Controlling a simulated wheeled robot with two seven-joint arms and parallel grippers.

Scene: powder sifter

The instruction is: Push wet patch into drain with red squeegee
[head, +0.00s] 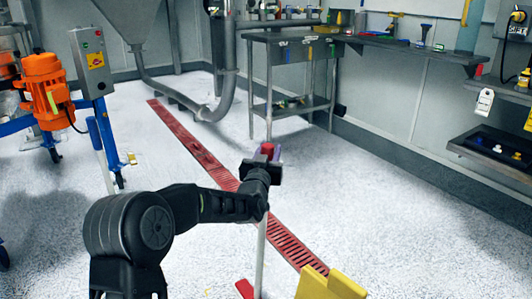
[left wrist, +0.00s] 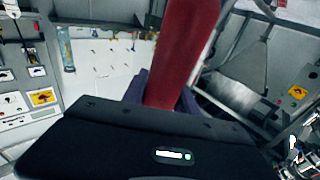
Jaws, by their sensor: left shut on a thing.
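My left gripper (head: 267,156) is shut around the red grip of the squeegee (head: 261,262). The squeegee's pale shaft runs down, nearly upright, from the gripper toward the floor, and a red piece at its foot (head: 244,288) shows at the bottom edge. The left wrist view shows the red grip (left wrist: 183,55) between the fingers (left wrist: 160,92). The drain (head: 205,158) is a long red grating crossing the floor diagonally, passing behind my gripper and the shaft. I cannot clearly pick out the wet patch; the floor has darker areas at left and right. My right gripper is not in view.
A yellow object (head: 328,286) stands beside the drain's near end. A steel table (head: 290,38) and wall shelf stand at the back. An orange motor (head: 46,85) on a blue wheeled frame is at left. The floor at right (head: 400,220) is clear.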

